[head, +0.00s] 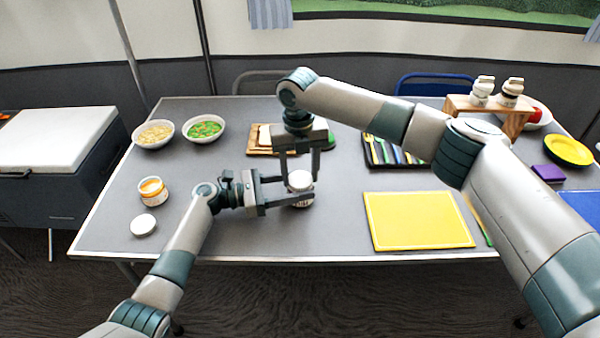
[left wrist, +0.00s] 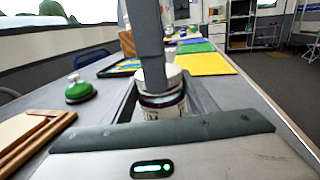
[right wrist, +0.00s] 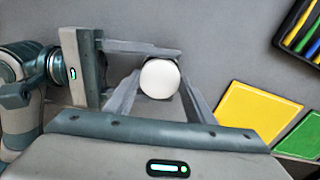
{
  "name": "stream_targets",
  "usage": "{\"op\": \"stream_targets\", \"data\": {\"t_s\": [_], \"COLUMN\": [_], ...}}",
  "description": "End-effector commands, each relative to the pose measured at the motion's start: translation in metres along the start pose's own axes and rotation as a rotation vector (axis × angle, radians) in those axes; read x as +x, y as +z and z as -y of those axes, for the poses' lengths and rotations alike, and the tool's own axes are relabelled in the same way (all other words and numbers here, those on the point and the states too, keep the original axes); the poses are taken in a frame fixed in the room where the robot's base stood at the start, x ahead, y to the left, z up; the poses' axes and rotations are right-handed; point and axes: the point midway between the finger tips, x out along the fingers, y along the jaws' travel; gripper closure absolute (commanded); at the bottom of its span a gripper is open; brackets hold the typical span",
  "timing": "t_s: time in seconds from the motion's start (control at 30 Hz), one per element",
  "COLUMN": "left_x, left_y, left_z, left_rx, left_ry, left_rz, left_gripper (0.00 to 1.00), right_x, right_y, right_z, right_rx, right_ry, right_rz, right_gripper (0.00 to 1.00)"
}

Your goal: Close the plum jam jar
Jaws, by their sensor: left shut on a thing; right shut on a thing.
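The plum jam jar (head: 300,203) stands near the front middle of the table, with a white and dark purple side in the left wrist view (left wrist: 163,106). My left gripper (head: 302,194) comes in from the left, shut on the jar's body. The white lid (head: 300,180) is at the jar's mouth and shows as a round disc in the right wrist view (right wrist: 159,79). My right gripper (head: 300,174) points down from above, shut on the lid. Whether the lid sits fully down on the jar is hard to tell, since a finger covers part of it in the left wrist view.
An open jar with orange content (head: 152,191) and a loose white lid (head: 143,224) stand at left. Two bowls (head: 204,129) are behind them. A yellow board (head: 418,220) lies at right, a cutlery tray (head: 385,152) and a green bell (left wrist: 80,90) behind.

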Motion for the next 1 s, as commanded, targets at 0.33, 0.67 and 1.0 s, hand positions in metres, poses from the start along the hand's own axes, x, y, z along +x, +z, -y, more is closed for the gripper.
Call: {"op": "stream_targets", "data": {"t_s": [0.33,0.67,1.0], "left_x": [0.0001,0.0001,0.0001], "left_y": [0.0001,0.0001,0.0005], "left_z": [0.0002,0.0002,0.0000], "left_rx": [0.000,0.000,0.000], "left_ry": [0.000,0.000,0.000], "left_rz": [0.000,0.000,0.001], "left_gripper": [1.00,1.00,1.00], "right_x": [0.0004,0.0001,-0.0003], "right_y": [-0.0001,0.0001,0.0001], "right_z": [-0.0002,0.0000,0.0001], "right_rx": [0.377,0.386,0.385], "right_ry": [0.001,0.001,0.001], "right_rz": [-0.001,0.000,0.000], "right_gripper": [0.78,0.41,0.32]}}
